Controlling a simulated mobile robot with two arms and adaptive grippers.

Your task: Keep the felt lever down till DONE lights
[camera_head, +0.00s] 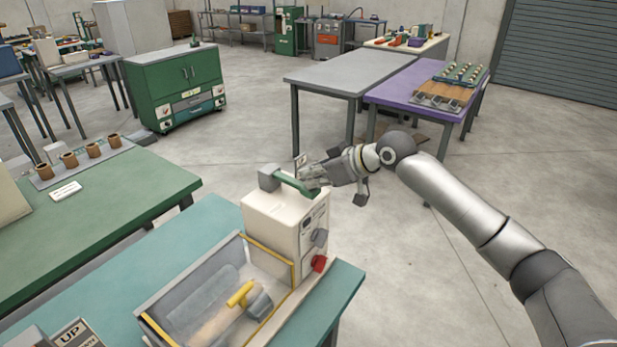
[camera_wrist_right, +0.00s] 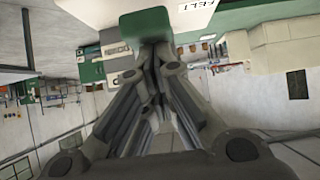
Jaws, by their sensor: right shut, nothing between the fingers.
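The winder, a cream machine box (camera_head: 268,222), stands on the teal table. A green lever (camera_head: 293,184) lies across its top from a grey block and slopes slightly down to the right. My right gripper (camera_head: 311,180) is shut and empty, with its fingertips at the lever's right end. In the right wrist view, the closed fingertips (camera_wrist_right: 152,50) are right at the green lever (camera_wrist_right: 147,24); I cannot tell if they press on it. A white label reading FELT (camera_wrist_right: 285,5) is nearby. I cannot make out a lit DONE lamp. My left gripper is out of view.
A grey knob (camera_head: 320,237) and a red knob (camera_head: 319,263) are on the machine's right face. A clear-covered trough (camera_head: 190,285) with a yellow handle (camera_head: 240,293) is in front. An UP sign (camera_head: 75,335) is at the lower left. Floor right of the table is open.

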